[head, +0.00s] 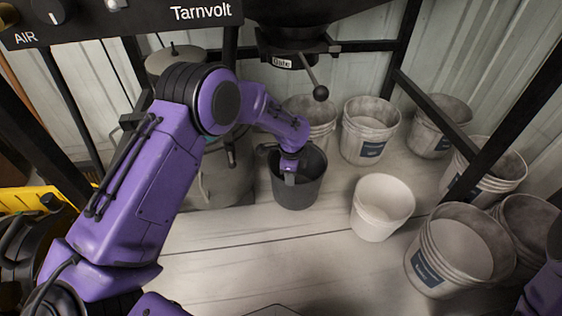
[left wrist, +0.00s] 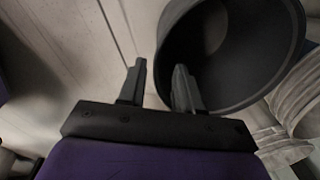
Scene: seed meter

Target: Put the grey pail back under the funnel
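The dark grey pail (head: 297,193) stands upright on the pale floor, in front of a whitish bucket. The black funnel outlet (head: 290,45), with a "Gate" label and a ball-ended lever, hangs above and behind it. My left gripper (head: 289,168) reaches down to the pail's rim; the arm hides part of the opening. In the left wrist view, the gripper's two fingers (left wrist: 160,85) are apart, with the edge of the pail (left wrist: 240,85) between them: one finger overlaps the pail's opening, the other is outside. No firm contact shows. My right gripper is out of view.
A clean white bucket (head: 382,207) stands close to the right of the pail. Several worn buckets with blue labels, such as one at front right (head: 459,252), fill the right side. A grey canister (head: 222,180) stands left of the pail.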

